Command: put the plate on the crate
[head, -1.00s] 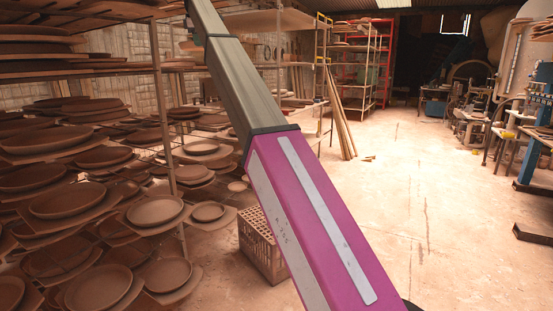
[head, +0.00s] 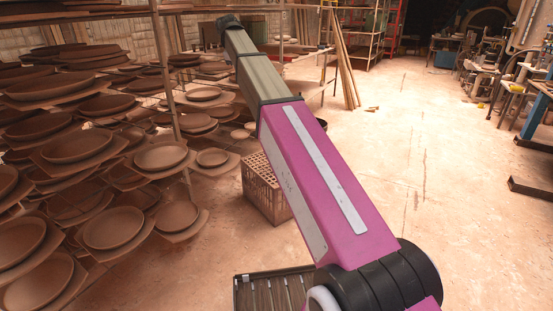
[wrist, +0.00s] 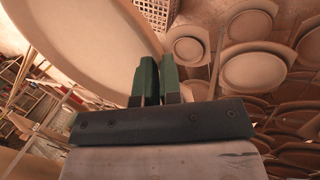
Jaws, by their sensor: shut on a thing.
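A large pale round plate (wrist: 85,35) fills the upper left of the wrist view, its rim at the green fingertips. My gripper (wrist: 158,65) is shut on this plate by its edge. The crate (head: 266,190) is a brown lattice box on the floor, just left of my magenta arm link in the head view. A lattice crate (wrist: 157,12) also shows at the top of the wrist view, beyond the plate's rim. In the head view I cannot make out my gripper or the held plate.
Racks with many brown plates (head: 160,156) on boards fill the left side. The floor to the right is open, with benches at the far right.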

